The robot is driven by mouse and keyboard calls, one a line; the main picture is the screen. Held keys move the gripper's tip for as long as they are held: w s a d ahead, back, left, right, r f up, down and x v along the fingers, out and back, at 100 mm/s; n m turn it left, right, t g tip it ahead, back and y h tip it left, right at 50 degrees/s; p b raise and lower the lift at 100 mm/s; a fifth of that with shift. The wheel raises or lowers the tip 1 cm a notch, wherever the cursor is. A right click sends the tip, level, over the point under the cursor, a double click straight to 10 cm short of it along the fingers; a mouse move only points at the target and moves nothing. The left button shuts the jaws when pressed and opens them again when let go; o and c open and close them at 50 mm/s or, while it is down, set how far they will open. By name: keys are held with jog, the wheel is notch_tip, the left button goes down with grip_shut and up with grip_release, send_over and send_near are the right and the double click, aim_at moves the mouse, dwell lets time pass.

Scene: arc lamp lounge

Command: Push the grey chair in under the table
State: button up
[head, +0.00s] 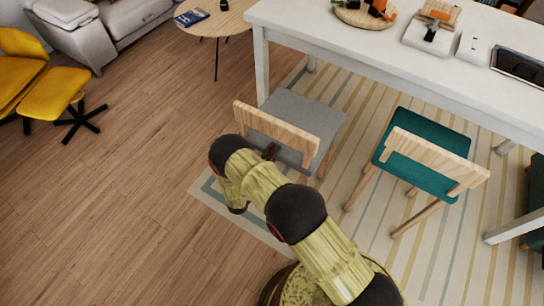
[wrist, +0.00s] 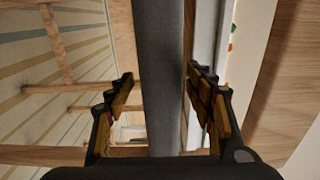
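The grey chair (head: 309,116) has a grey seat and a light wood backrest. It stands on the striped rug, its backrest towards me and its seat towards the white table (head: 384,62). In the head view its seat shows in front of the table's near edge. My gripper (head: 270,152) is at the backrest side of the chair, partly hidden by my arm. In the wrist view my gripper (wrist: 160,82) has its fingers apart, on either side of the grey seat's edge (wrist: 161,105). I cannot tell whether they touch it.
A green chair (head: 425,165) stands to the right of the grey one. A white table leg (head: 261,66) is just beyond the grey seat. A round side table (head: 235,20), a yellow chair with footstool (head: 53,93) and a grey sofa (head: 125,20) are farther left. The wooden floor at left is clear.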

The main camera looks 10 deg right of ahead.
jog(key=shift+s+f, duration=0.1)
grip_shut()
dwell(0.4)
dwell(0.4)
